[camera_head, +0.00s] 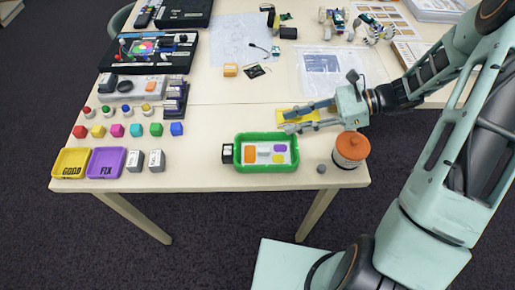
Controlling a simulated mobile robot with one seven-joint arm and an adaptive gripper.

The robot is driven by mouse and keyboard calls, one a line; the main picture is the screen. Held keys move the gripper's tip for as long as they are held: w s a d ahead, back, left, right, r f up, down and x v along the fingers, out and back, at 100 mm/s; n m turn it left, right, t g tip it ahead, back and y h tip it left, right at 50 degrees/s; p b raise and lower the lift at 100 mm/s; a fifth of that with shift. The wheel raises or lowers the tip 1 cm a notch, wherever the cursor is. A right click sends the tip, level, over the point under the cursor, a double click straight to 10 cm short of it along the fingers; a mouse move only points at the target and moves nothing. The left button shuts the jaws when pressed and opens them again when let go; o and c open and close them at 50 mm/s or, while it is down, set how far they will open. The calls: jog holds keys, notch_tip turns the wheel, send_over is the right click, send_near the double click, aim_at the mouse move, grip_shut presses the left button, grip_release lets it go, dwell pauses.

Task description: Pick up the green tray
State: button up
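The green tray (267,169) is a shallow rectangle with a green rim and pale inside, lying flat near the table's front edge. Several small yellow, orange and purple pieces lie in it. My gripper (286,122) comes in from the right, above the table just behind the tray's far right corner. Its two fingers point left with a gap between them, so it looks open. A flat yellow item (303,115) shows between and under the fingers, partly hidden; it does not look gripped. My gripper appears apart from the tray.
A jar with an orange lid (351,145) and a small grey knob (321,169) stand right of the tray. Yellow (60,174) and purple (97,175) bins and several coloured blocks stand further left.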

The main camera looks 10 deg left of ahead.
aim_at(259, 133)
jog(key=x, duration=0.4)
jog(key=shift+s+a+f, duration=0.1)
jog(key=shift+a+f, duration=0.05)
jog(key=shift+a, duration=0.15)
jog(key=shift+s+f+p+x, duration=0.15)
jog(key=shift+p+x, duration=0.2)
jog(key=shift+x, duration=1)
jog(key=shift+s+f+p+x, duration=0.15)
jog(key=shift+p+x, duration=0.2)
jog(key=shift+x, duration=1)
jog(key=shift+d+r, duration=0.1)
jog(key=shift+d, duration=0.05)
jog(key=shift+c, duration=0.4)
grip_shut()
